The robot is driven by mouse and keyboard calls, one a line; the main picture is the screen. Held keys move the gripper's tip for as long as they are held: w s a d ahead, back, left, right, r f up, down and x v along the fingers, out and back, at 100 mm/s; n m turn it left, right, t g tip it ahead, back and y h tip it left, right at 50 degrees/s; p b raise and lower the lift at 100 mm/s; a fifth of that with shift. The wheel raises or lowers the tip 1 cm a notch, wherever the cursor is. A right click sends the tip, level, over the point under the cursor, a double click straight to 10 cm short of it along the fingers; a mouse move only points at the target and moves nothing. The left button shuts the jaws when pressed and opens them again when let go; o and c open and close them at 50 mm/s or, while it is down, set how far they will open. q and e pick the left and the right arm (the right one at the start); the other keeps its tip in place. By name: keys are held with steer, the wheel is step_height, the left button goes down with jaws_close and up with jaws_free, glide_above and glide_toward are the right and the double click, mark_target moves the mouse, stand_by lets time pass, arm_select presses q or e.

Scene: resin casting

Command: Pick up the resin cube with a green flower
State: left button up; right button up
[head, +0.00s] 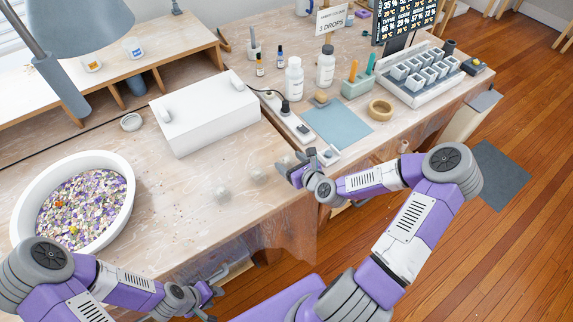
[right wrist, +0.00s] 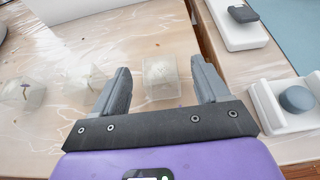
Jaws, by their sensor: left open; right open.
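Clear resin cubes stand on the plastic-covered bench. In the right wrist view one cube (right wrist: 160,78) with a pale, faint inclusion appears between my right gripper's fingers. A second cube (right wrist: 86,76) with a small yellowish and purple inclusion is to its left, and a third cube (right wrist: 22,94) is at the far left. I cannot tell which holds a green flower. In the head view two cubes show faintly, one left (head: 222,194) and one right (head: 259,176). My right gripper (head: 296,171) is open and empty by the bench's front edge. My left gripper (head: 211,297) is open, low in front of the bench.
A white box (head: 205,122) stands behind the cubes. A white bowl (head: 124,205) of colourful bits is at left. A blue mat (head: 338,126), bottles (head: 293,80) and a tray of moulds (head: 388,90) are to the right. Bench around the cubes is clear.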

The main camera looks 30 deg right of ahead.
steer(key=shift+x, duration=1.05)
steer(key=c, duration=1.1)
